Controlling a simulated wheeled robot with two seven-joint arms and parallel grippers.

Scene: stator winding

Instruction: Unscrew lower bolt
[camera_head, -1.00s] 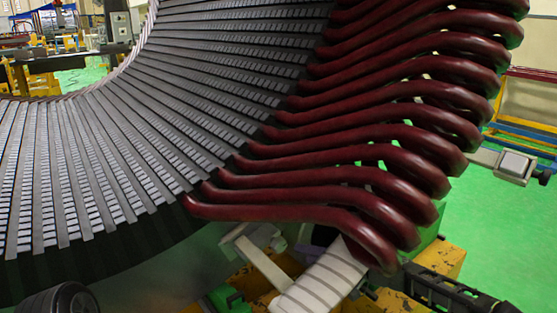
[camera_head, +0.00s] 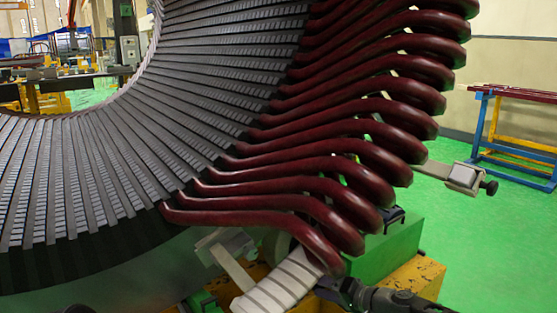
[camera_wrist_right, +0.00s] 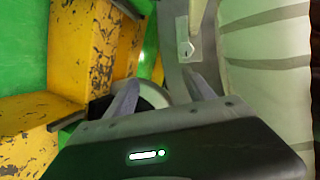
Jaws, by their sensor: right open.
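In the right wrist view, a grey metal bracket (camera_wrist_right: 188,72) stands ahead of my right gripper (camera_wrist_right: 160,84), with a small light bolt-like fitting (camera_wrist_right: 186,50) on its face. My right gripper's two fingers are apart, and a pale rounded part (camera_wrist_right: 153,96) shows between them. I cannot tell whether the fingers touch it. In the head view, my right gripper (camera_head: 338,288) is low, just right of a white wrapped bar (camera_head: 280,282). The pale bracket (camera_head: 232,268) shows left of that bar. The lower bolt cannot be made out in the head view. My left gripper is not in view.
The large stator (camera_head: 130,150) fills the left, with dark red winding bars (camera_head: 300,165) overhanging my right gripper. A worn yellow support (camera_head: 415,275) and green block (camera_head: 390,248) stand close by.

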